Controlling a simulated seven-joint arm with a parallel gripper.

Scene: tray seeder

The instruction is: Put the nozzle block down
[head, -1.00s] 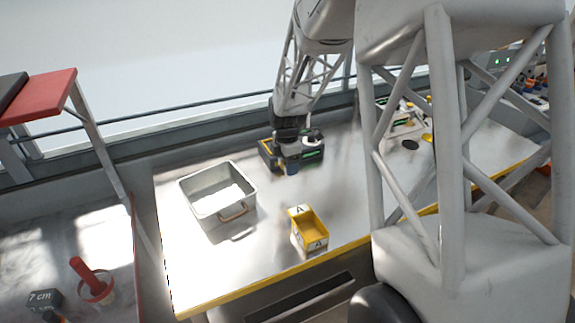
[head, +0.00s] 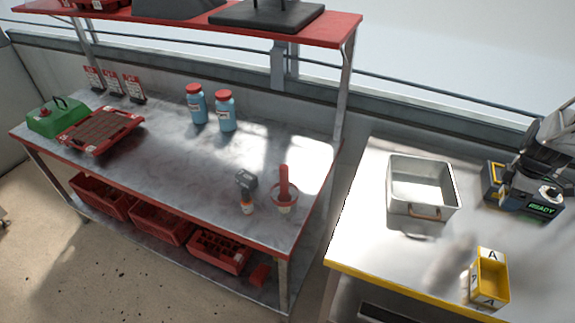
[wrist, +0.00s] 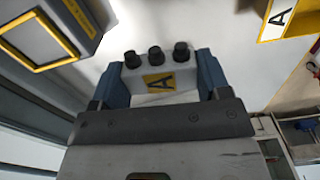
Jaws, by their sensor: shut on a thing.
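The nozzle block (wrist: 150,72) is in the wrist view. It is pale, with three black knobs along its top edge and a yellow label marked A. My gripper (wrist: 165,74) is shut on it, one blue finger at each end. In the head view my arm is at the right edge, over a dark device (head: 543,208) with a green READY display. The block cannot be made out there. A yellow bin marked A (head: 489,279) stands near the front edge of the white bench; part of it shows at the wrist view's top right (wrist: 285,22).
A metal pan (head: 438,211) stands on the white bench (head: 375,235), left of the device. A yellow-edged box (wrist: 45,35) is close at the wrist view's upper left. A separate red-edged table (head: 160,160) holds blue bottles (head: 226,112), a red tray (head: 130,118) and a red-handled tool (head: 284,185).

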